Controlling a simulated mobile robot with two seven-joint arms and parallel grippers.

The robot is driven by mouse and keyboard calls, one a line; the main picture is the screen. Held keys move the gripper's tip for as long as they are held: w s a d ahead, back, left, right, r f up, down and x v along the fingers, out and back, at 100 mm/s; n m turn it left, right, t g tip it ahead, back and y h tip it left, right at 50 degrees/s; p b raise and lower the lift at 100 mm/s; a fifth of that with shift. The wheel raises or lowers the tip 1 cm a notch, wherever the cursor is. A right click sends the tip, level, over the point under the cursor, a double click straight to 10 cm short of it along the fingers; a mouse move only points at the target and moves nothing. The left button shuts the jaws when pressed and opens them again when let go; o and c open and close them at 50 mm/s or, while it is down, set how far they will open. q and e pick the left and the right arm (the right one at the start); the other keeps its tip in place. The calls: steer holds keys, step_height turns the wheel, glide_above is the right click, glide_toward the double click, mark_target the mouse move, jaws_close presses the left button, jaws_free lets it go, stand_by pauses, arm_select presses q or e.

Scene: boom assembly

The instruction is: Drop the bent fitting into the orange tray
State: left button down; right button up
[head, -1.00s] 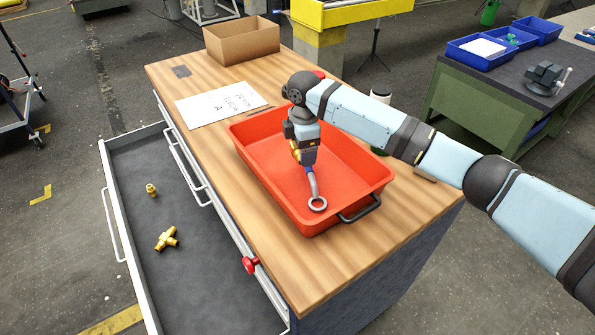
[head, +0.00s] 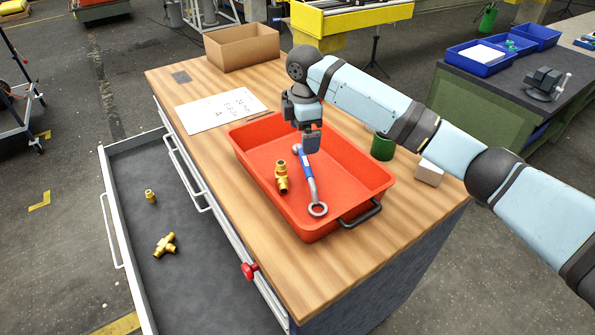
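The bent brass fitting (head: 281,176) lies on the floor of the orange tray (head: 352,178), toward its left side. It is apart from my gripper. My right gripper (head: 311,150) hangs above the far part of the tray, pointing down, and holds nothing that I can see. Its fingers line up from this angle, so the gap between them is hidden; the fitting is free of them. My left gripper is out of view.
A blue-handled ring spanner (head: 308,175) lies in the tray beside the fitting. The open drawer (head: 205,262) holds a small brass fitting (head: 150,196) and a branched one (head: 165,244). A cardboard box (head: 242,48), a paper sheet (head: 220,109), a green can (head: 382,147) and a pale block (head: 429,173) surround the tray.

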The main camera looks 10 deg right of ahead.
step_height(320, 180, up, 8)
steer(key=shift+f+b, duration=0.2)
steer(key=shift+b, duration=0.2)
